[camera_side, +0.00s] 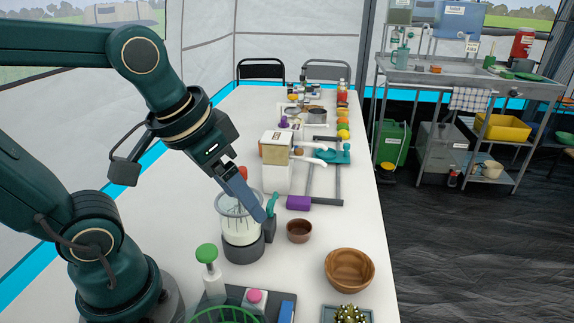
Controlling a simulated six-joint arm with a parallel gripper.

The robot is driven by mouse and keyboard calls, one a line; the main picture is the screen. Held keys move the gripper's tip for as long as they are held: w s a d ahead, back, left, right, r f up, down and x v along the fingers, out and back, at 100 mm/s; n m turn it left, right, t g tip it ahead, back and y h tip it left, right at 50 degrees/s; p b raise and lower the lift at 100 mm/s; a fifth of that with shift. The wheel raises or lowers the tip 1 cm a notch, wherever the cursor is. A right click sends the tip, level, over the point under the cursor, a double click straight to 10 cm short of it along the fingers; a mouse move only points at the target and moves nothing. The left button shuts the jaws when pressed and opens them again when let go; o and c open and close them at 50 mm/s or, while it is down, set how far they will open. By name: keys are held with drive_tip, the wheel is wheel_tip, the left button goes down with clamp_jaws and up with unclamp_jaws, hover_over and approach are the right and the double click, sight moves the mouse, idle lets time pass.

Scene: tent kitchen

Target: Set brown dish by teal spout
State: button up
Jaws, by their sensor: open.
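A small brown dish (299,231) stands upright and looks empty on the white table, right of a clear jug (238,226) on a dark grey base. A teal curved part (271,205) rises at the jug's right side. Another teal piece (335,155) lies farther back on a grey frame; I cannot tell for sure which one is the teal spout. My gripper (258,208) points down and right over the jug, up and left of the brown dish and apart from it. Its blue-grey fingers are seen edge-on; it is open and holds nothing visible.
A larger wooden bowl (349,268) stands nearer, right of the dish. A purple block (298,203) lies behind the dish. A white dispenser (277,165) stands farther back. A green-topped bottle (208,268) and a green basket (224,315) are in front. Bare table lies around the dish.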

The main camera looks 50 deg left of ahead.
drive_tip(key=s, duration=0.1)
drive_tip(key=s+f, duration=0.1)
drive_tip(key=shift+s+d+m+t, duration=0.25)
drive_tip(key=shift+s+m+t, duration=0.05)
drive_tip(key=shift+t, duration=0.1)
